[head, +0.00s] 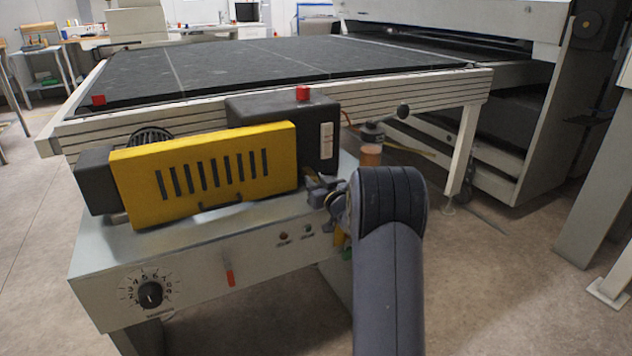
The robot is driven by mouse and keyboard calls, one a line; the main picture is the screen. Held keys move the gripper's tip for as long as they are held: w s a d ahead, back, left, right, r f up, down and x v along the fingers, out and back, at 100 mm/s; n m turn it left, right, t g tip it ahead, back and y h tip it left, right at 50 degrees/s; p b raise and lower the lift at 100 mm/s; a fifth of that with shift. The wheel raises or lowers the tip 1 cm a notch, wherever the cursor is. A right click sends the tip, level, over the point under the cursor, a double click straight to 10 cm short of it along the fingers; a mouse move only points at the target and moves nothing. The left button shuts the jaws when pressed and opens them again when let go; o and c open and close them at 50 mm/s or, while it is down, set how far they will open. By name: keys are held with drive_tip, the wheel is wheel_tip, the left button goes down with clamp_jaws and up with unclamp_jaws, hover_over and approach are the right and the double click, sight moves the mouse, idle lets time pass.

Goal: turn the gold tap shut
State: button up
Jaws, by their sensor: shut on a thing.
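My gripper (312,182) is at the right end of the machine, just right of the yellow guard, with its fingers pointing left. It is shut on the gold tap (309,172). Only a small brownish-gold bit of the tap shows by the fingertips; my gripper hides the rest. How far the tap is turned cannot be seen. My arm comes up from the bottom of the picture and covers the area right of the gripper.
The yellow slotted guard (205,175) stands close left of my gripper. A dark motor housing (270,112) is behind it. A filter bowl with orange liquid (371,150) stands just beyond my wrist. The metal cabinet (215,265) with a dial is below.

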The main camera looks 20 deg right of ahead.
drive_tip(key=c, duration=0.3)
drive_tip(key=shift+r+m+p, duration=0.15)
drive_tip(key=shift+m+p, duration=0.45)
drive_tip(key=shift+p, duration=0.3)
drive_tip(key=o, duration=1)
drive_tip(key=s, duration=0.5)
drive_tip(key=s+p, duration=0.1)
drive_tip(key=s, duration=0.4)
drive_tip(key=shift+s+d+f, duration=0.2)
drive_tip(key=shift+s, duration=0.2)
